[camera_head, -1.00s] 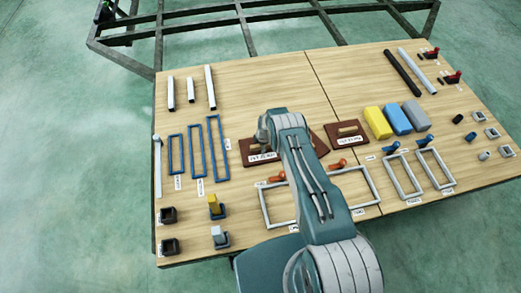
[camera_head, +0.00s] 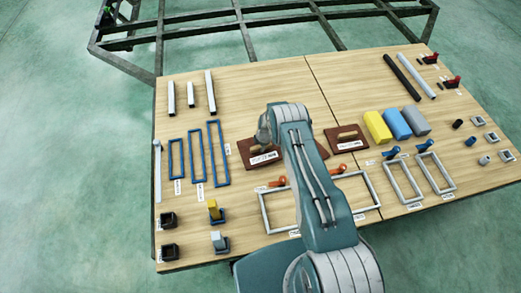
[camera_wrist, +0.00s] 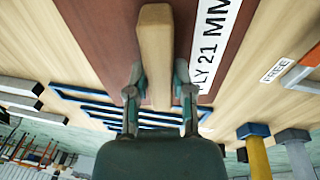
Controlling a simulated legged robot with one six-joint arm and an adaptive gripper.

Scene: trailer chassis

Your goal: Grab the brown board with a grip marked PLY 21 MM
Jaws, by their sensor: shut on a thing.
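The brown board (camera_wrist: 100,35) fills the upper middle of the wrist view, with a white label (camera_wrist: 213,40) reading "LY 21 MM". A pale wooden grip (camera_wrist: 154,30) stands on it. My gripper (camera_wrist: 158,72) has one finger on each side of this grip and is shut on it. In the head view the board (camera_head: 258,150) lies left of the table's middle seam, and my arm covers part of it and all of the fingers. I cannot tell whether the board is clear of the table.
A smaller brown board (camera_head: 346,145) with a grip is to the right. Blue frames (camera_head: 196,155) are left, grey frames (camera_head: 275,222) in front. Yellow (camera_head: 377,127) and blue (camera_head: 397,123) blocks stand further right. The table (camera_head: 265,90) is bare behind the board.

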